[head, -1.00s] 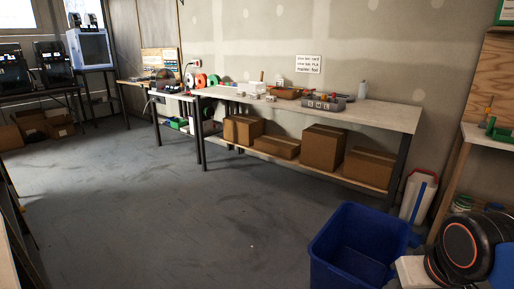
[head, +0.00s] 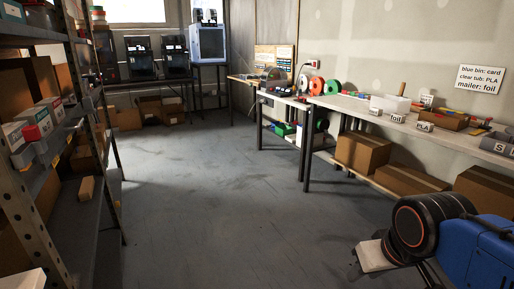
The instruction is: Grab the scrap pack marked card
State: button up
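Small white packs stand on the long workbench (head: 350,101) at the right. One pack reads "foil" (head: 397,118) and another pack reads "PLA" (head: 424,127). A third small white pack (head: 376,111) stands left of the foil pack; its marking is too small to read. I cannot make out a pack marked card. Part of my arm (head: 425,225), black with orange rings and blue, shows at the lower right, well in front of the bench. I cannot make out my gripper's fingers.
A wall sign (head: 481,78) reads "blue bin: card, clear tub: PLA, mailer: foil". Cardboard boxes (head: 362,152) fill the bench's lower shelf. A metal shelving rack (head: 55,235) stands close on the left. Printers (head: 142,58) stand at the back. The middle floor (head: 215,205) is clear.

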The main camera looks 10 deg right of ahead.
aim_at(377, 111)
jog(key=i, duration=1.8)
jog(key=i+z, duration=0.25)
jog(key=i, duration=0.15)
jog(key=i+j+z, duration=0.15)
jog(key=i+z, duration=0.15)
jog(key=i+j+z, duration=0.25)
jog(key=i, duration=0.2)
jog(key=z, duration=0.35)
